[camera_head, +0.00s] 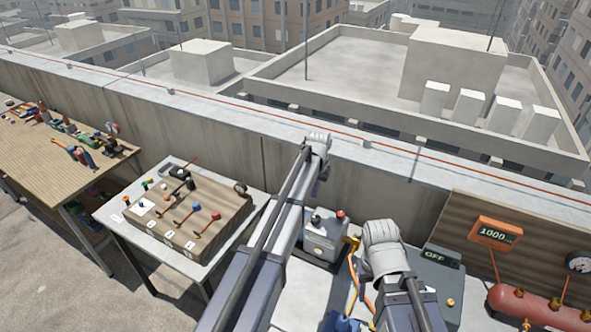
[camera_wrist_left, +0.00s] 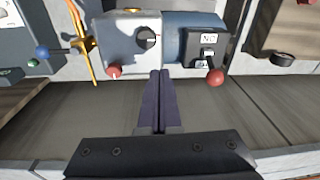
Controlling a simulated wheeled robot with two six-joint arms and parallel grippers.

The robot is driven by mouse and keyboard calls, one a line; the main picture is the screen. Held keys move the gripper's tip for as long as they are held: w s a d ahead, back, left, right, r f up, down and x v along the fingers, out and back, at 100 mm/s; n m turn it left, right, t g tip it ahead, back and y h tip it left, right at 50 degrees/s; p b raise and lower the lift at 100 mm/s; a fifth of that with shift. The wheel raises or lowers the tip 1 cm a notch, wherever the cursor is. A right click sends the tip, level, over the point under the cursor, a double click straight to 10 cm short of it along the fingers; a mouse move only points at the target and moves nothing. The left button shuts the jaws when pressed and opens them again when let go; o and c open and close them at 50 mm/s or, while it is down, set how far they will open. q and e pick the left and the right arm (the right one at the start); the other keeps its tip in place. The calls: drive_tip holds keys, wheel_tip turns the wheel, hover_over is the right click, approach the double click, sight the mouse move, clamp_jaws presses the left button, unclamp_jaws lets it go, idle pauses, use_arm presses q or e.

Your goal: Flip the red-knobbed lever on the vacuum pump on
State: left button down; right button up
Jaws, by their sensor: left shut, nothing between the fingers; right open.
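The vacuum pump (camera_wrist_left: 190,38) has a blue motor body and a grey box. A black switch box on it carries an ON label (camera_wrist_left: 209,39), upside down in the left wrist view, and a lever with a red knob (camera_wrist_left: 215,77). The lever lies away from ON, partly over a second label. In the head view the grey box (camera_head: 322,240) shows, but the lever is hidden by my left arm. My left gripper (camera_head: 318,187) is shut and empty; its fingertips (camera_wrist_left: 160,73) point between the lever knob and another red knob (camera_wrist_left: 115,71). My right gripper is hidden by its own arm.
A black dial (camera_wrist_left: 146,38) sits on the grey box. A display reads OFF (camera_head: 440,257), another reads 1000 (camera_head: 494,234). A red tank (camera_head: 540,306) stands right. A wooden board with levers (camera_head: 190,210) is left.

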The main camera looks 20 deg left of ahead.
use_arm(q)
drive_tip(key=w+a+r+n+p, duration=0.1)
drive_tip(key=w+a+r, duration=0.3)
drive_tip(key=w+a, duration=0.5)
drive_tip(key=shift+w+r+t+p, duration=0.15)
drive_tip(key=shift+w+t+p, duration=0.15)
drive_tip(key=shift+w+p, duration=0.6)
use_arm(e)
wheel_tip(320, 180, up, 4)
drive_tip(key=shift+r, duration=0.1)
use_arm(q)
wheel_tip(320, 180, down, 10)
drive_tip(key=w+b, duration=0.1)
drive_tip(key=b, duration=1)
drive_tip(key=s+p, duration=0.1)
drive_tip(key=s+r+p, duration=0.1)
drive_tip(key=s, duration=0.1)
drive_tip(key=shift+s+a, duration=0.15)
drive_tip(key=shift+s, duration=0.1)
use_arm(e)
wheel_tip(320, 180, down, 9)
use_arm(q)
drive_tip(key=shift+f, duration=0.1)
drive_tip(key=shift+s, duration=0.1)
